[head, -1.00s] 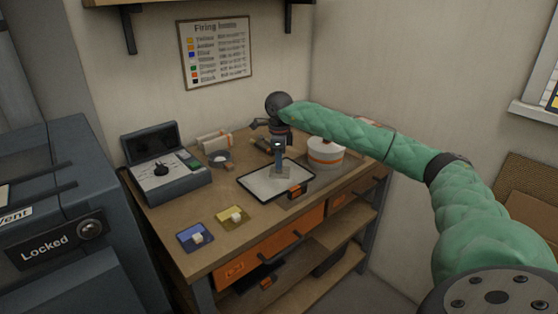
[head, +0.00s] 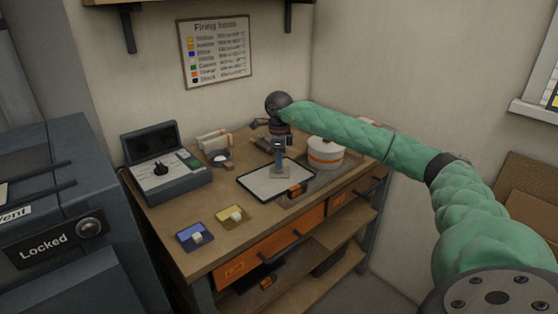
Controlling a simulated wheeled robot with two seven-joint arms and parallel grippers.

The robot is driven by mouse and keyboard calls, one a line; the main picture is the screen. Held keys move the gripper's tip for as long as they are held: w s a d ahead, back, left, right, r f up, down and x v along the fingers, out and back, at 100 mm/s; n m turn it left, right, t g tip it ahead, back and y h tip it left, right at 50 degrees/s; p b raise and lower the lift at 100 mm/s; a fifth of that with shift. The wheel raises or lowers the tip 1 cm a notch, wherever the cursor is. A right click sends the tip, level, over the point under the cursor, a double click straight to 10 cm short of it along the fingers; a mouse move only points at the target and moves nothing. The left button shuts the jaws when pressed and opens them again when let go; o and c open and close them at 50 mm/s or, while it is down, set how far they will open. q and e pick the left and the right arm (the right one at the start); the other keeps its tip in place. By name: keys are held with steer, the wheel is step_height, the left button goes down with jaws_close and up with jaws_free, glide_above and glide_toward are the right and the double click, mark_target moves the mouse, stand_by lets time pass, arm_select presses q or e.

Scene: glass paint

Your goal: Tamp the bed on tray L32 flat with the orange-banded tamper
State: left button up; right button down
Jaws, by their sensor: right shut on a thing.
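A dark-rimmed tray (head: 255,184) with a pale, flat-looking bed lies on the wooden workbench, with an orange tag (head: 295,190) on its front edge; I cannot read the tag. My left gripper is not in view.
A white pot with an orange band (head: 325,153) stands close right of the tray. An open grey instrument case (head: 168,185) and a small dish (head: 219,160) are at left. Yellow (head: 234,217) and blue (head: 195,236) squares lie in front. A locked dark cabinet (head: 60,200) stands far left.

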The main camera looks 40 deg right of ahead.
steer(key=shift+r, duration=0.1)
steer(key=shift+r+p, duration=0.5)
steer(key=shift+r, duration=0.55)
steer(key=shift+d, duration=1.1)
steer(key=shift+w+d+b, duration=0.15)
steer(key=shift+d+b, duration=0.1)
steer(key=shift+d, duration=0.75)
steer(key=shift+w+d+b, duration=0.1)
steer(key=shift+d+b, duration=0.1)
steer(key=shift+d, duration=0.75)
steer(key=shift+f, duration=0.15)
